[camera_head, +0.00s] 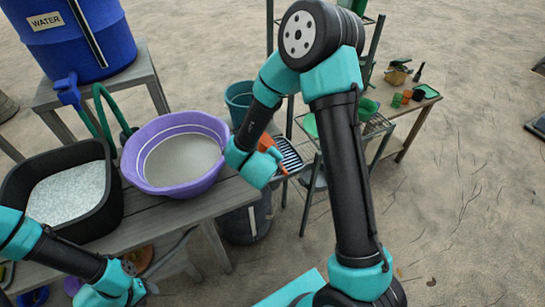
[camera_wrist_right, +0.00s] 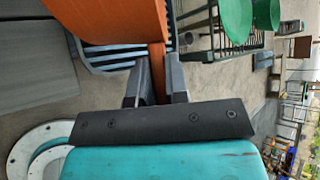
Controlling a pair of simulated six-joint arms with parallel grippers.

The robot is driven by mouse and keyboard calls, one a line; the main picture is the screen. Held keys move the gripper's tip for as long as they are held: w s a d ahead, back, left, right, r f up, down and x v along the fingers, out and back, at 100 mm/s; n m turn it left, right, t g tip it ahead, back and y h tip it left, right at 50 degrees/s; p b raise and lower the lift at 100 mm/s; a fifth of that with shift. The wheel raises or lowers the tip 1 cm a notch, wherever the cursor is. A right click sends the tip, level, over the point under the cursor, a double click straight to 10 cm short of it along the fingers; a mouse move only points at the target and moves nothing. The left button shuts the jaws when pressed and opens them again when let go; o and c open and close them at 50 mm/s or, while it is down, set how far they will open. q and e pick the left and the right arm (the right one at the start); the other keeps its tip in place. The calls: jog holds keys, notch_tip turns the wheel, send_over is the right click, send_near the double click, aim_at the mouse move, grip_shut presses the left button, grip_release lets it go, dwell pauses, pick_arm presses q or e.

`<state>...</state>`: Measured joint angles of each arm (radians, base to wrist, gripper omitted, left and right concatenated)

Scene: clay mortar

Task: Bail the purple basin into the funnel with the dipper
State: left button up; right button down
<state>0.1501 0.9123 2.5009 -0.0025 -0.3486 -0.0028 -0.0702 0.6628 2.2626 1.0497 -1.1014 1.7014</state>
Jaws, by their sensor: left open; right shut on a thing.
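The purple basin (camera_head: 207,180) stands on the grey wooden bench, with pale greyish contents in it. My right gripper (camera_head: 278,158) is shut on the handle of the orange dipper (camera_head: 267,143), to the right of the basin and apart from it. In the right wrist view the dipper (camera_wrist_right: 112,22) sits between the fingers of the right gripper (camera_wrist_right: 158,80); its far part is cut off by the frame. My left gripper (camera_head: 143,291) is open and empty at the lower left, in front of the bench. I cannot clearly pick out the funnel.
A black tub (camera_head: 112,200) of pale grains stands left of the basin. A blue water barrel (camera_head: 95,45) with a tap and green hose stands behind. A dark bucket (camera_head: 243,226) is on the ground by the bench. Shelving with green containers (camera_head: 369,107) stands right. Open sand lies farther right.

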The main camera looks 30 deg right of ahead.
jog(key=h, duration=0.1)
jog(key=n+h, duration=0.1)
jog(key=h, duration=0.1)
jog(key=shift+a+r+n+h, duration=0.1)
jog(key=shift+r+n+h, duration=0.2)
jog(key=shift+n, duration=0.1)
jog(key=shift+t, duration=0.3)
jog(key=shift+r, duration=0.1)
dwell(0.8)
